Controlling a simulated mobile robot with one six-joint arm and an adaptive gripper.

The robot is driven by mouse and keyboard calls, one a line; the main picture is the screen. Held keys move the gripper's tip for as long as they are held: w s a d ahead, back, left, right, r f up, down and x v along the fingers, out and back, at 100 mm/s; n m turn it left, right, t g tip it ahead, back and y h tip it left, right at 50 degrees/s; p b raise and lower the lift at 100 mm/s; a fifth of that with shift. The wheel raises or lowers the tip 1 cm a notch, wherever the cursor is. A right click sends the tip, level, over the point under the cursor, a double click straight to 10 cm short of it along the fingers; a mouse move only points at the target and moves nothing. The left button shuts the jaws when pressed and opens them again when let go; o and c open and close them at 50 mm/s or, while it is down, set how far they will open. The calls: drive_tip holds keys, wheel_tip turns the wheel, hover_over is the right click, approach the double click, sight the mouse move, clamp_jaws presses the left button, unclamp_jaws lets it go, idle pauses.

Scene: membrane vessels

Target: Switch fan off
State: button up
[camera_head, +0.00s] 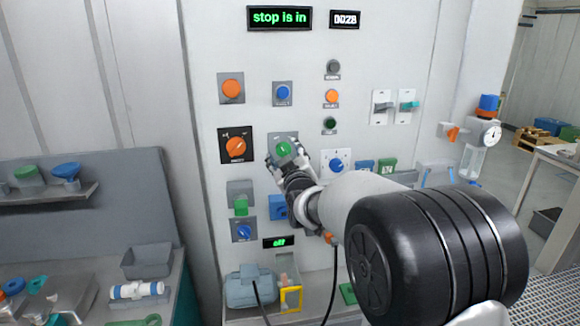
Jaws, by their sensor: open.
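A pale control panel (208,60) stands upright in front of me, with several knobs, buttons and switches. My gripper (286,157) is open at a green knob (284,149) on a grey plate. Its fingers are spread on either side of the knob; I cannot tell whether they touch it. My arm hides part of the panel below and right of the knob. The small labels are too blurred to read, so I cannot tell which control is marked for the fan. A small display (275,242) below reads "off".
An orange dial (236,147) sits left and a blue dial (336,165) right of the green knob. A cluttered bench (177,297) is at left; a gauge fitting (486,134) projects at right.

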drive_tip(key=v, duration=0.8)
drive_tip(key=shift+w, duration=0.1)
drive_tip(key=s+d+f+m+g+h, duration=0.1)
drive_tip(key=s+d+f+m+g, duration=0.2)
drive_tip(key=s, duration=1.1)
drive_tip(key=s+d+f+m+g+h, duration=0.2)
drive_tip(key=s+d+f+m+g, duration=0.1)
drive_tip(key=s+d, duration=0.7)
drive_tip(key=s+d+f+m+g+h, duration=0.2)
drive_tip(key=s+d+f+g, duration=0.3)
drive_tip(key=s, duration=1.3)
drive_tip(key=shift+s+d+f+m+g, duration=0.4)
drive_tip(key=shift+d+m+g, duration=0.3)
drive_tip(key=shift+d+g, duration=0.25)
drive_tip(key=shift+o, duration=0.2)
